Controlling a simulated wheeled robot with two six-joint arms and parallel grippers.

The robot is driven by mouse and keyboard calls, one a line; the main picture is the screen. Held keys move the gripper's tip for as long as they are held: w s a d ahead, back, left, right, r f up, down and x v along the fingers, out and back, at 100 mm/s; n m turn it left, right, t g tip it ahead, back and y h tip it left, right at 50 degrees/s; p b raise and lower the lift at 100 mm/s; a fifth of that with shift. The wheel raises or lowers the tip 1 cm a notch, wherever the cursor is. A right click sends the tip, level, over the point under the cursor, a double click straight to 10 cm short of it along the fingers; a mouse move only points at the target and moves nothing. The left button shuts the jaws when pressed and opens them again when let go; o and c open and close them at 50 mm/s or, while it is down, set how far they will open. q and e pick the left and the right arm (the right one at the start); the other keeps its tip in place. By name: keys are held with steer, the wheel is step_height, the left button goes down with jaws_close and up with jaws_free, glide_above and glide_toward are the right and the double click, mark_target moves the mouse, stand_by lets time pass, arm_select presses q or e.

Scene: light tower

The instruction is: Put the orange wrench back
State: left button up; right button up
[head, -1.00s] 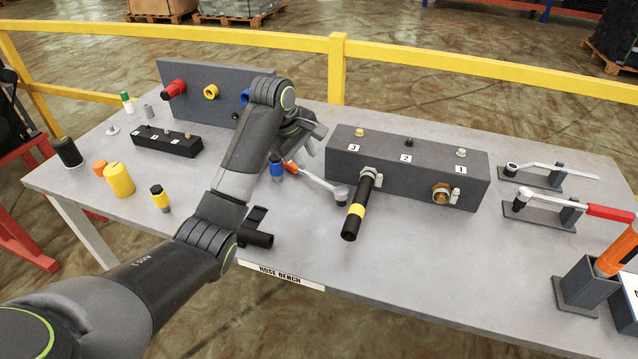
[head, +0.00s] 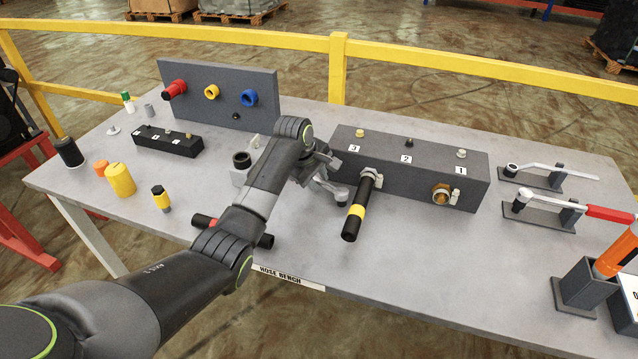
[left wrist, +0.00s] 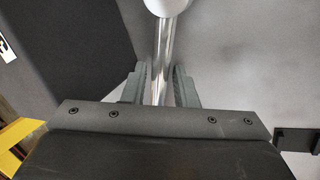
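The wrench's silver shaft shows in the left wrist view (left wrist: 162,60), topped by a pale rounded end. In the head view its head (head: 341,194) is on the bench left of the black-and-yellow hose. Its orange handle is hidden behind my left arm. My left gripper (head: 322,178) is low over the bench at the shaft. In the left wrist view its fingers (left wrist: 161,85) stand on both sides of the shaft, with narrow gaps seeming to show beside it. My right gripper is not in view.
The dark valve block (head: 408,165) stands right of my gripper, with the black-and-yellow hose (head: 357,210) sticking out. Two wrenches, one red-handled (head: 608,214), lie on racks at the right. An orange tube (head: 615,252) stands in a holder.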

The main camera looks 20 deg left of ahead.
arm_select(q)
jaws_close()
steer(key=shift+r, duration=0.1)
